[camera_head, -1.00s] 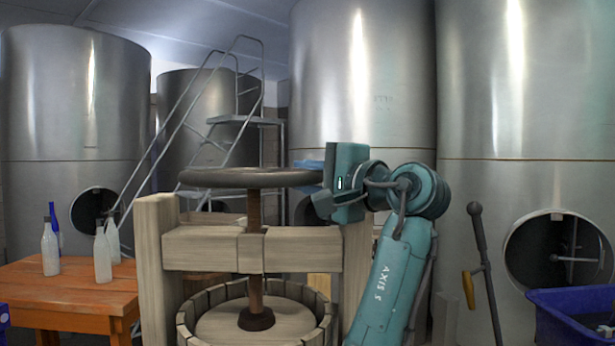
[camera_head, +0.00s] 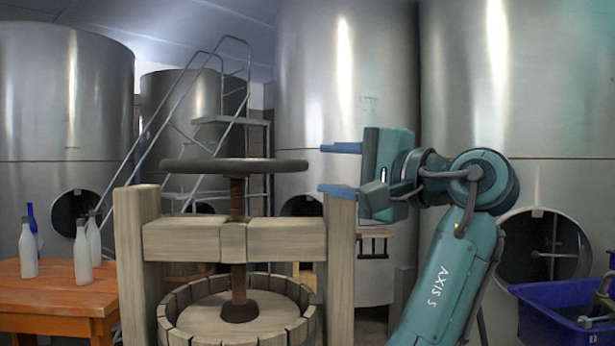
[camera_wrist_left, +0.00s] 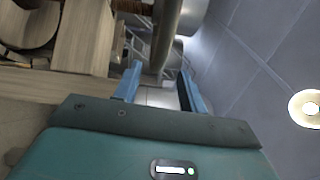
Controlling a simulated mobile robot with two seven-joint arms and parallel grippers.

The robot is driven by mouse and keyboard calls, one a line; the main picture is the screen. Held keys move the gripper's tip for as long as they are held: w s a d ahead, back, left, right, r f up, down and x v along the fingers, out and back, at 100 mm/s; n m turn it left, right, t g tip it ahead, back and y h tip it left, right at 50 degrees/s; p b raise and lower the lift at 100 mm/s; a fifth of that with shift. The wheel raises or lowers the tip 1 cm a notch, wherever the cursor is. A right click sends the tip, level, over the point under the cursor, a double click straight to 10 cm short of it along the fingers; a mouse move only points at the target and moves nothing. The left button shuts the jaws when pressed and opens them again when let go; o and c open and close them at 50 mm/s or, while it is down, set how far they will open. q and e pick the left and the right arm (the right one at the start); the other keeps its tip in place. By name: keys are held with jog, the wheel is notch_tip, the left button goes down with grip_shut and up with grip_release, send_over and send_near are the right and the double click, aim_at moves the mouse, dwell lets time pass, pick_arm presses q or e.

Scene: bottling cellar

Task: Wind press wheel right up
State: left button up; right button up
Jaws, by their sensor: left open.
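The press wheel (camera_head: 236,165) is a dark, flat ring on top of a rusty screw (camera_head: 238,250) that runs down through the wooden crossbeam (camera_head: 232,240) of the press. My left gripper (camera_head: 335,169) is open and empty just right of the wheel's right rim. Its two blue fingers point left, one above and one below rim height, with a small gap to the rim in the picture. In the left wrist view the open fingers (camera_wrist_left: 160,90) show with the wheel rim (camera_wrist_left: 167,35) beyond them, lined up between them. My right gripper is not in view.
The wooden press post (camera_head: 340,255) stands right below my fingertips. A slatted basket (camera_head: 172,320) sits under the screw. An orange table (camera_head: 60,285) with bottles is at left, a blue crate (camera_head: 565,300) at right. Steel tanks (camera_head: 345,90) and a ladder (camera_head: 215,120) stand behind.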

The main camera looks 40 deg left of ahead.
pick_arm(q)
jog(key=shift+s+d+f, duration=0.1)
jog(key=shift+s+d, duration=0.05)
jog(key=shift+d, duration=0.85)
jog(key=shift+s+d, duration=0.1)
jog(key=shift+d, duration=0.85)
